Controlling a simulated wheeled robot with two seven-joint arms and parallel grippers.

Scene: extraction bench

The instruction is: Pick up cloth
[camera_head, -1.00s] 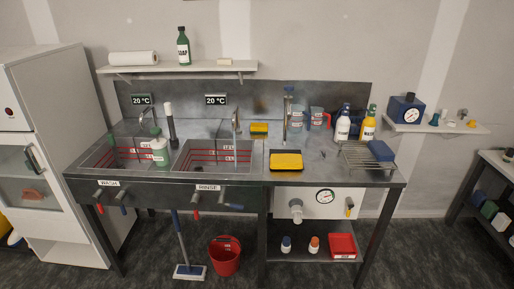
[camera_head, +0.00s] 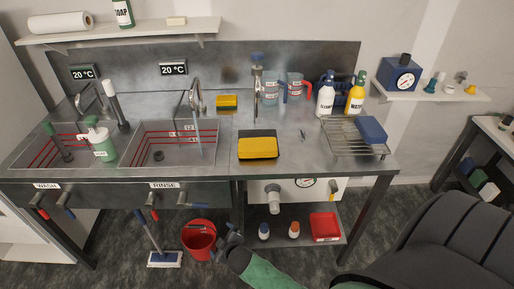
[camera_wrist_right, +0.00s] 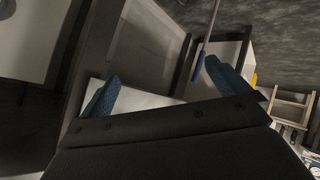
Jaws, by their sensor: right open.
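A folded blue piece (camera_head: 371,130), which looks like the cloth, lies on the right end of the wire rack (camera_head: 345,141) on the bench. A yellow and black pad (camera_head: 258,146) lies flat on the middle of the bench top. My right gripper (camera_head: 229,240) is low in front of the bench, beside the red bucket, well below and left of the blue piece. The right wrist view shows its two blue fingertips (camera_wrist_right: 165,88) spread apart with nothing between them. My left gripper is not in view.
Two sinks (camera_head: 168,146) fill the left of the bench. A white bottle (camera_head: 326,97) and a yellow bottle (camera_head: 356,95) stand behind the rack. A lower shelf holds a red tray (camera_head: 325,227). A red bucket (camera_head: 199,241) and a mop (camera_head: 164,259) stand in front.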

